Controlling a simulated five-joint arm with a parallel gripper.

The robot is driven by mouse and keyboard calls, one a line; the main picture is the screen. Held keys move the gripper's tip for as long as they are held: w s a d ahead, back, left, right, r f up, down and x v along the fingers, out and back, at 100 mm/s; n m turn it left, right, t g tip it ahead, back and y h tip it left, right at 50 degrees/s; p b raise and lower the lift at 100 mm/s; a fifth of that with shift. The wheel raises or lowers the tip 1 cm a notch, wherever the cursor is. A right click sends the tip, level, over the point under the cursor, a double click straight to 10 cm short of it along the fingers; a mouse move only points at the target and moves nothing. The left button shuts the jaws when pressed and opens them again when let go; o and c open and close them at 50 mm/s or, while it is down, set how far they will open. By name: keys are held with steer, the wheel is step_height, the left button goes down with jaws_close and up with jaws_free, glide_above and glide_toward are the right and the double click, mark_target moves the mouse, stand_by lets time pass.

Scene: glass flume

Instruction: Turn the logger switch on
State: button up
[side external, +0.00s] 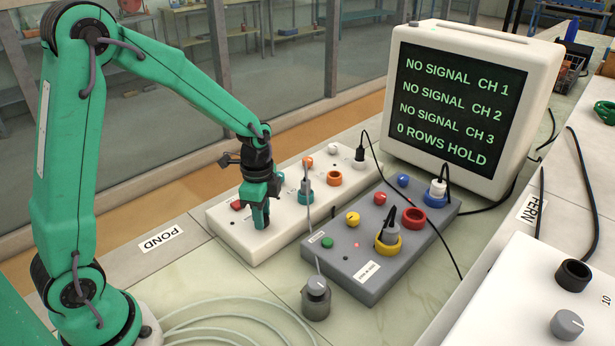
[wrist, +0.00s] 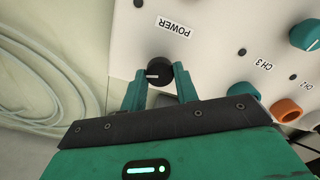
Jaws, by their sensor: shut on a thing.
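The black POWER knob (wrist: 159,72) is on the white box (wrist: 215,60), beside the printed word POWER, in the wrist view. A light mark shows on its face. My gripper (side external: 261,220) is pointing down at the near-left end of the white box (side external: 228,228) in the side view. In the wrist view its green fingers (wrist: 160,92) are on both sides of the knob, shut on it. In the side view the knob is hidden by the fingers. The monitor (side external: 457,110) reads NO SIGNAL for CH 1, CH 2 and CH 3, and 0 ROWS HOLD.
A grey box (side external: 345,262) with coloured sockets and plugs stands right of the white box. Another white unit with a grey knob (side external: 567,324) is at the lower right. Black cables cross the bench.

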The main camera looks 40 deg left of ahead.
steer(key=m, duration=0.3)
steer(key=shift+m, duration=0.3)
stand_by(0.4)
steer(key=o, duration=1)
steer(key=shift+r, duration=0.1)
steer(key=shift+r, duration=3.85)
steer(key=shift+r, duration=0.1)
